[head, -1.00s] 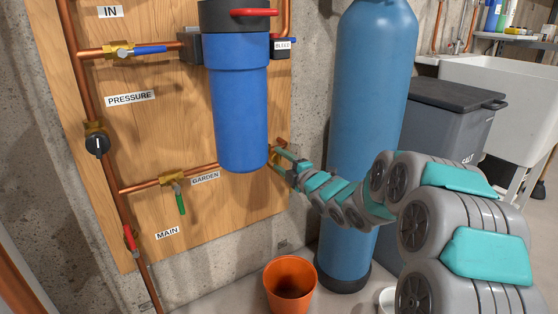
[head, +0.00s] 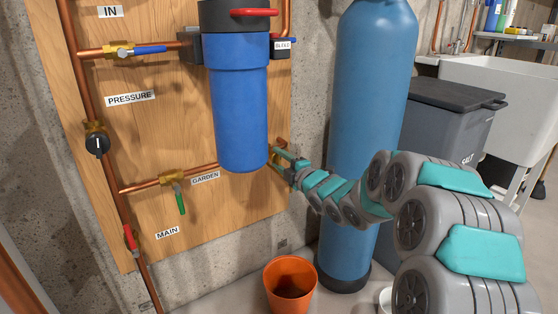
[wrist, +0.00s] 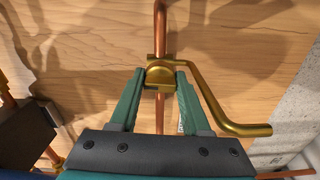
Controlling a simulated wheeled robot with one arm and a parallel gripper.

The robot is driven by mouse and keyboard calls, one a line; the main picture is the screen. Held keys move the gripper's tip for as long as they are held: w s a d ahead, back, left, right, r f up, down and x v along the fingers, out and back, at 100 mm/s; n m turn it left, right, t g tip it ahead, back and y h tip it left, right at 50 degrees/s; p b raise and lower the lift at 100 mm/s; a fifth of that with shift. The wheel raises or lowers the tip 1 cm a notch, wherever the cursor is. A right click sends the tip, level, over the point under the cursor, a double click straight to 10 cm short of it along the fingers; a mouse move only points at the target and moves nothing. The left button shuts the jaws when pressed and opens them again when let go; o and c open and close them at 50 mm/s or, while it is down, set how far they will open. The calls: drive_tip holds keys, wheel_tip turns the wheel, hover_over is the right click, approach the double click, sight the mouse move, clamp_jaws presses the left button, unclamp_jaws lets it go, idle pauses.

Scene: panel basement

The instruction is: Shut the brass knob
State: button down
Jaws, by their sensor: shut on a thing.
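The brass knob (wrist: 160,76) is a small rounded piece on a brass fitting, in the middle of the wrist view. A bent brass tube (wrist: 215,100) leaves the fitting to the right and curves down. My gripper (wrist: 160,84) has its two teal fingers on either side of the knob, shut on it. In the head view my gripper (head: 280,162) reaches to the brass fitting (head: 281,145) at the right edge of the wooden board, beside the blue filter housing. The knob itself is mostly hidden there by the housing and my fingers.
The blue filter housing (head: 240,115) hangs close left of my gripper. A tall blue tank (head: 370,85) stands right behind my arm. An orange bucket (head: 291,286) stands on the floor below. Other valves and copper pipes are on the wooden board (head: 150,75).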

drive_tip(key=shift+m, duration=0.3)
drive_tip(key=m+p, duration=0.3)
drive_tip(key=shift+r+m, duration=0.1)
drive_tip(key=shift+m, duration=0.2)
drive_tip(key=m+p, duration=0.3)
drive_tip(key=m, duration=0.1)
drive_tip(key=m+p, duration=0.3)
drive_tip(key=m, duration=0.1)
drive_tip(key=shift+m+p, duration=1.4)
drive_tip(key=shift+m, duration=0.9)
drive_tip(key=c, duration=0.7)
unclamp_jaws()
